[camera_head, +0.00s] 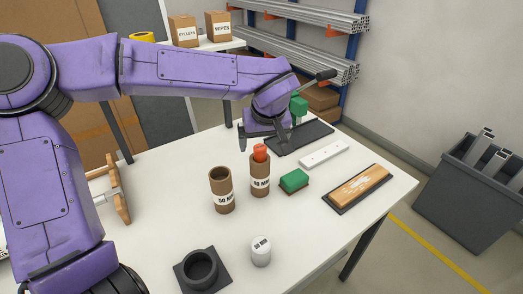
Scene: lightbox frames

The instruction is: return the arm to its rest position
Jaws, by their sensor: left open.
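My left arm comes in from the left and reaches across the table (160,215). My left gripper (265,138) is at its far end, open, above the back part of the table, with its fingers pointing down. No object shows between the fingers. Just in front of it stands a brown tube (260,180) labelled 40 MM with a red piece (260,152) in its top. Beside that tube, to the left, stands an open brown tube (222,192) labelled 50 MM. My right gripper is not in view.
A green block (294,181), a white bar (323,155), a wooden block on a dark mat (358,187), a white cylinder (261,251) and a black ring holder (200,270) are on the table. A dark tray (303,138) lies behind. A grey bin (470,195) stands right.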

